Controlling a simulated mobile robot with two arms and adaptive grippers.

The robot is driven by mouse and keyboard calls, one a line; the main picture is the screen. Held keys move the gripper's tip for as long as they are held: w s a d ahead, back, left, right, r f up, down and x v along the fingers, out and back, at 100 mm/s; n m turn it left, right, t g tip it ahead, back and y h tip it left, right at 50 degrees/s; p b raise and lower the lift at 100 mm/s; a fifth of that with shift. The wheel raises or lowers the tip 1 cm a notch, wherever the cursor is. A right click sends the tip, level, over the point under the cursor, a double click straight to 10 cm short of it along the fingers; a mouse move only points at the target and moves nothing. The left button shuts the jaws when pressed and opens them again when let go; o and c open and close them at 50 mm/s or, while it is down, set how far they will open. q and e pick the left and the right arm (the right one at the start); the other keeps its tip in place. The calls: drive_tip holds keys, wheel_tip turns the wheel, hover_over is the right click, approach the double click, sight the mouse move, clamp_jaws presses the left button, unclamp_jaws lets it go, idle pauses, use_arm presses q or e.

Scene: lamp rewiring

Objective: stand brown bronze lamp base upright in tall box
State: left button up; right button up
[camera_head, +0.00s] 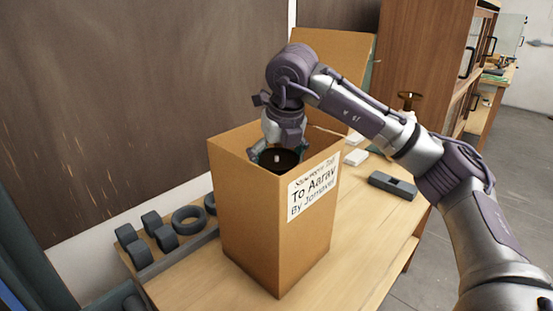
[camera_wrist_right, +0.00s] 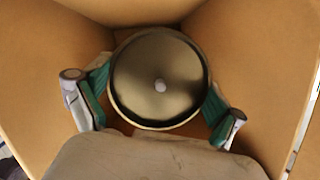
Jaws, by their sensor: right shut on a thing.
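The tall box (camera_head: 250,215) is open-topped brown cardboard with a white label on its front, standing on the wooden table. The lamp base (camera_wrist_right: 160,80) shows in the right wrist view as a round, dark bronze disc with a pale spot at its middle, surrounded by the box walls. It also shows in the head view as a dark disc (camera_head: 284,160) at the box mouth. My right gripper (camera_head: 275,154) points down into the box opening, shut on the lamp base, with a finger on either side. The lower part of the base is hidden. My left gripper is not in view.
Dark rings and rounded blocks (camera_head: 188,219) lie in a holder left of the box. A dark grey block (camera_head: 392,186) and small white boxes (camera_head: 356,157) lie to the right. A brass-coloured object (camera_head: 409,96) stands behind my right arm. The table's front right is clear.

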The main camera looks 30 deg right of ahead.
drive_tip(key=o, duration=1.4)
drive_tip(key=shift+f, duration=0.1)
drive_tip(key=shift+o, duration=0.2)
drive_tip(key=shift+s, duration=0.1)
drive_tip(key=shift+r, duration=0.45)
drive_tip(key=p+v, duration=0.1)
drive_tip(key=v, duration=1.1)
drive_tip(key=shift+r, duration=0.15)
